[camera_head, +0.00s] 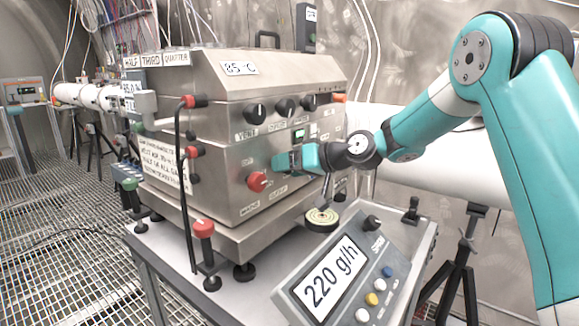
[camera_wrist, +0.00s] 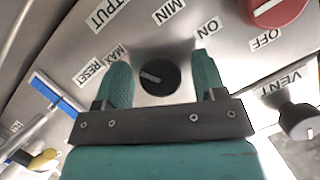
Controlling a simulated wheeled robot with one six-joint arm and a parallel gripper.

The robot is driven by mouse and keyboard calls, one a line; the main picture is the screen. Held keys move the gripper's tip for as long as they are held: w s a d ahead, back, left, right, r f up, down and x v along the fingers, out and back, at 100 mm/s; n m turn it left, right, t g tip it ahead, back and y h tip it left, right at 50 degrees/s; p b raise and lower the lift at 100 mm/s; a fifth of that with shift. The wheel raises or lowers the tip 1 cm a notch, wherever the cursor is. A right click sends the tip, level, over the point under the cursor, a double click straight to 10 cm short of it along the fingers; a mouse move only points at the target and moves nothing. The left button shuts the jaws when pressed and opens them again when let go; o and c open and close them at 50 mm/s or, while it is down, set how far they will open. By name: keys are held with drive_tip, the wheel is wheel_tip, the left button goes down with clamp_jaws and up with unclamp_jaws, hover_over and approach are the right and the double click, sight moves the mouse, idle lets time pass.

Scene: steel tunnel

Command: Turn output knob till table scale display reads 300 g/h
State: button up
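The output knob (camera_wrist: 158,77) is a small black dial with a white pointer line on the steel panel, near the labels OUTPUT, MIN and MAX. My gripper (camera_wrist: 161,80) has its teal fingers on either side of the knob, with a narrow gap on each side. In the head view my gripper (camera_head: 283,162) is at the machine's front face and hides the knob. The table scale display (camera_head: 333,280) reads 220 g/h.
A red knob (camera_head: 258,181) marked ON and OFF sits close to my gripper. Black knobs (camera_head: 285,107) line the panel above.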

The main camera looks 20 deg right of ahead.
drive_tip(key=b+v, duration=0.1)
drive_tip(key=v, duration=1.6)
drive_tip(key=shift+s, duration=0.15)
drive_tip(key=shift+d+r, duration=0.1)
drive_tip(key=shift+d, duration=0.05)
drive_tip(key=s+a+r+n+g+h+p, duration=0.2)
drive_tip(key=s+a+g+p, duration=0.4)
drive_tip(key=s+a, duration=0.65)
drive_tip(key=s+a+g+h+p, duration=0.1)
drive_tip(key=s+a+h+p, duration=0.1)
drive_tip(key=s, duration=0.5)
drive_tip(key=s+a+f+n+g+h+p, duration=0.1)
drive_tip(key=s+a+g+h+p, duration=0.1)
drive_tip(key=s, duration=0.6)
drive_tip(key=shift+s+f+g, duration=0.2)
drive_tip(key=shift+s+g, duration=0.05)
drive_tip(key=shift+g, duration=0.05)
idle(3.0)
